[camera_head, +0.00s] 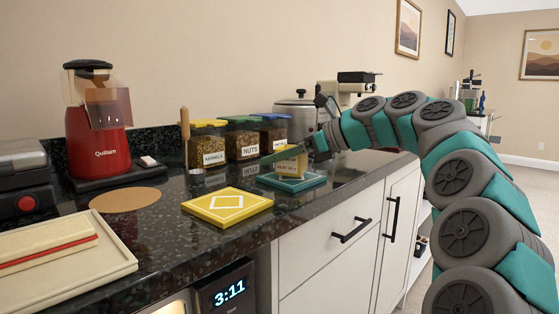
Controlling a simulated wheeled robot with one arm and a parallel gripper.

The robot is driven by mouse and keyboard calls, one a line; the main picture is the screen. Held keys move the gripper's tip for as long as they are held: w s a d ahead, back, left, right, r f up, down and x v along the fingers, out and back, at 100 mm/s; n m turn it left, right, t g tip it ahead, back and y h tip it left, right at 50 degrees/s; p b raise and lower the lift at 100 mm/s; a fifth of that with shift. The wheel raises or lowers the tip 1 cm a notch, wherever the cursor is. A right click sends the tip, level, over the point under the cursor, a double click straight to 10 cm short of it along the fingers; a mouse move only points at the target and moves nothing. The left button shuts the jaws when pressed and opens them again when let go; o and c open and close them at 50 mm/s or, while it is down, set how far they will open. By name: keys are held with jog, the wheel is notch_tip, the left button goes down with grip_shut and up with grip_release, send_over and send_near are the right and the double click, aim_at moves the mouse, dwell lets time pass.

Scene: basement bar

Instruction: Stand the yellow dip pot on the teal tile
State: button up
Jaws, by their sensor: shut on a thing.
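The yellow dip pot (287,168) is upright with a pale label on its front, over the middle of the teal tile (312,182). Its base looks at or just above the tile; I cannot tell if it touches. My gripper (293,152) reaches in from the right and is shut on the dip pot near its top. The fingers partly cover the pot's upper part. The teal tile lies flat on the dark speckled counter (170,225), near its front edge.
A yellow tile with a white diamond outline (227,206) lies left of the teal tile. Behind stand jars with yellow (207,147), green (242,140) and blue lids (273,133), and a metal pot (296,112). A red blender (97,140) and cream tray (110,262) are left.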

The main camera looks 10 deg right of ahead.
jog(key=shift+f, duration=0.25)
jog(key=shift+f, duration=0.1)
jog(key=o, duration=1.5)
jog(key=shift+d, duration=0.1)
jog(key=p+v, duration=0.1)
jog(key=v, duration=1.1)
